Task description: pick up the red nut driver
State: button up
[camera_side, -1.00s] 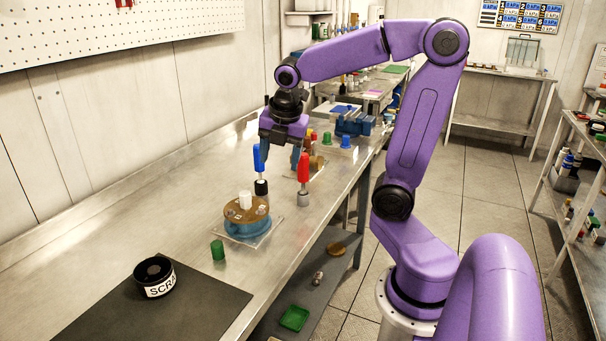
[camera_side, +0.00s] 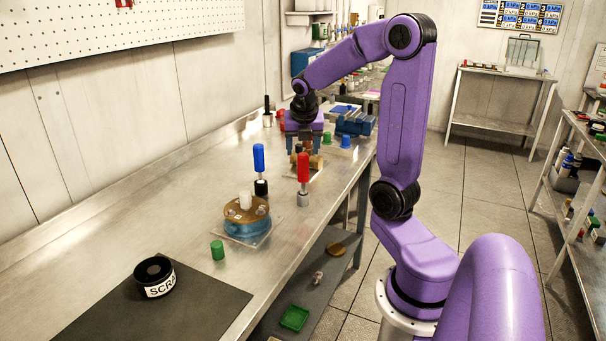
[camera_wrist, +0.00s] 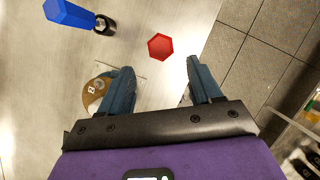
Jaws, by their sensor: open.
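The red nut driver (camera_side: 303,168) stands upright on the bench near its front edge, red handle up and grey metal end down. In the wrist view its hexagonal red top (camera_wrist: 160,47) shows just beyond my fingertips, about midway between their lines, not between the fingers. My gripper (camera_wrist: 160,68) is open and empty. In the side view my gripper (camera_side: 304,147) is farther back along the bench than the red driver; its fingers are hard to make out there. A blue nut driver (camera_side: 258,159) stands to the left; its handle also shows in the wrist view (camera_wrist: 68,14).
A round blue-and-brown part (camera_side: 246,218) with a white knob sits nearer the camera, with a green cap (camera_side: 217,250) beside it. A black scrap cup (camera_side: 154,277) stands on a dark mat. A blue vise (camera_side: 354,124) and brass fittings lie behind. The bench edge is close on the right.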

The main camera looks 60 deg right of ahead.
aim_at(303, 157)
jog(key=x, duration=0.4)
jog(key=shift+d+x, duration=0.1)
jog(key=shift+x, duration=1.25)
jog(key=shift+d+x, duration=0.15)
jog(key=shift+x, duration=1.2)
jog(key=c, duration=1)
